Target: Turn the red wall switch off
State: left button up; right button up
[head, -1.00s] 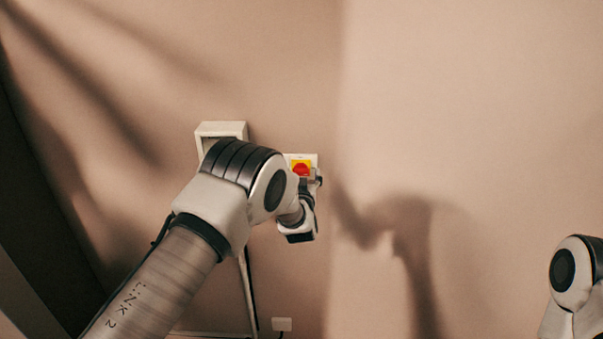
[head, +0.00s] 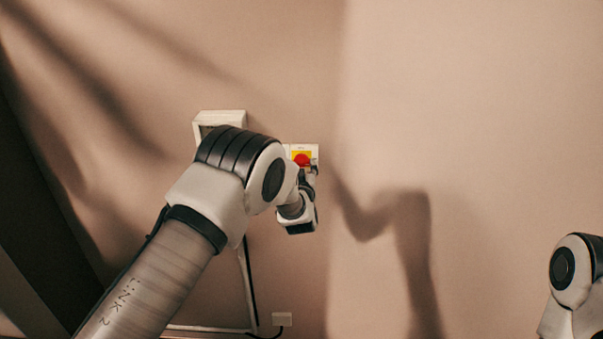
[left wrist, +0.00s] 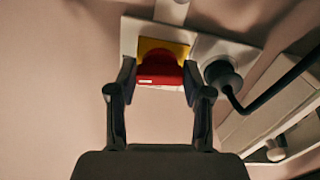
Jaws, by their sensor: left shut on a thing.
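The red wall switch (head: 302,159) is a red knob on a yellow square on a white plate on the wall. It also shows large in the left wrist view (left wrist: 160,70), where the yellow backing (left wrist: 150,45) is partly visible behind it. My left gripper (left wrist: 161,85) has one dark finger on each side of the red knob and is shut on it. In the head view my left gripper (head: 312,172) is small and partly hidden by its own wrist, just below and right of the knob. My right gripper is out of view.
A black plug with a cable (left wrist: 224,75) sits in a socket beside the switch in the left wrist view. The wall to the right is bare.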

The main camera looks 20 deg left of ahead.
pick_arm(q)
jog(key=shift+f+n+b, duration=0.1)
jog(key=shift+n+b, duration=8.1)
jog(key=shift+b, duration=1.7)
jog(key=shift+f, duration=0.1)
jog(key=o, duration=1.2)
jog(key=shift+s, duration=0.1)
jog(key=shift+c, duration=0.2)
jog(key=shift+s+a+r, duration=0.15)
jog(key=shift+a+r, duration=0.05)
jog(key=shift+r, duration=0.05)
jog(key=shift+d, duration=0.15)
